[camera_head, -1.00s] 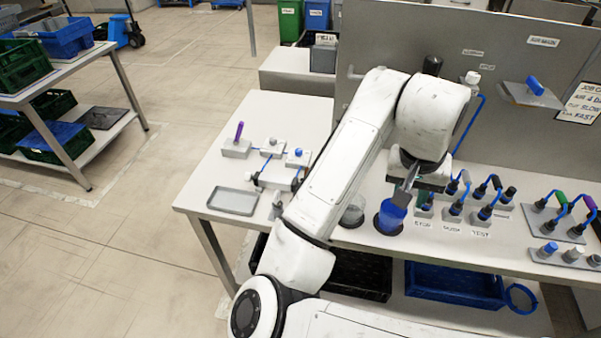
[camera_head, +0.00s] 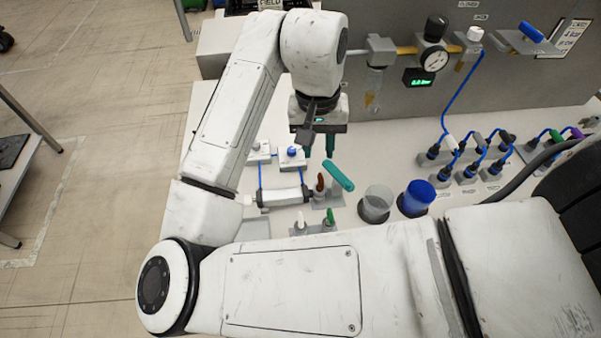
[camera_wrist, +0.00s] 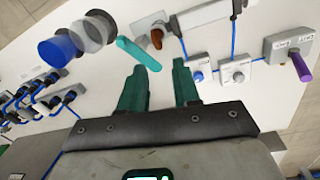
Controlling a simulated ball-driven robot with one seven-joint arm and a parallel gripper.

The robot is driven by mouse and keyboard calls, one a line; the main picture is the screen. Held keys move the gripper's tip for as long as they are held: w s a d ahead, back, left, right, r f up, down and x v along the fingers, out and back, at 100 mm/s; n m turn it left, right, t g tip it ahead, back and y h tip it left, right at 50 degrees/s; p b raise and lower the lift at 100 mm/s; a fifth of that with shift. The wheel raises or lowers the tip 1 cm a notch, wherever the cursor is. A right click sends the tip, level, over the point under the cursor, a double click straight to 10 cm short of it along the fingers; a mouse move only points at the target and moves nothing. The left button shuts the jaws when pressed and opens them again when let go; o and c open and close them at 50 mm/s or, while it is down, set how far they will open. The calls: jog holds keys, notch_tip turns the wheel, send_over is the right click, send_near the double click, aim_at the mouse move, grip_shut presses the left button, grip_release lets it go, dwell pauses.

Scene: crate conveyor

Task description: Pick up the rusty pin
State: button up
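The rusty pin (camera_head: 320,182) is a short red-brown peg. It stands in a grey holder beside a teal lever near the middle of the bench, and it also shows at the top of the wrist view (camera_wrist: 156,39). My gripper (camera_head: 319,152) points down above the bench, behind the pin in the head view. In the wrist view my gripper (camera_wrist: 159,68) has its two teal fingers apart with nothing between them. The pin lies beyond the fingertips, roughly in line with the gap, and is not touched. The exact height gap is hard to tell.
The teal lever (camera_head: 339,175) leans right beside the pin. A clear cup (camera_head: 377,203) and a blue cup (camera_head: 417,197) stand to the right. A white cylinder (camera_head: 284,197) is on the left. Blue-tubed fittings (camera_head: 466,173) line the bench further right.

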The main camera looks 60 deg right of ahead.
aim_at(320, 175)
notch_tip(320, 175, down, 5)
jog(key=shift+d+f, duration=0.1)
jog(key=shift+s+d+f+p, duration=0.15)
jog(key=shift+f+p, duration=0.1)
jog(key=shift+f, duration=1.05)
jog(key=shift+s+d+f+p, duration=0.15)
jog(key=shift+f+p, duration=0.1)
jog(key=shift+f, duration=1.05)
jog(key=shift+c, duration=0.2)
grip_shut()
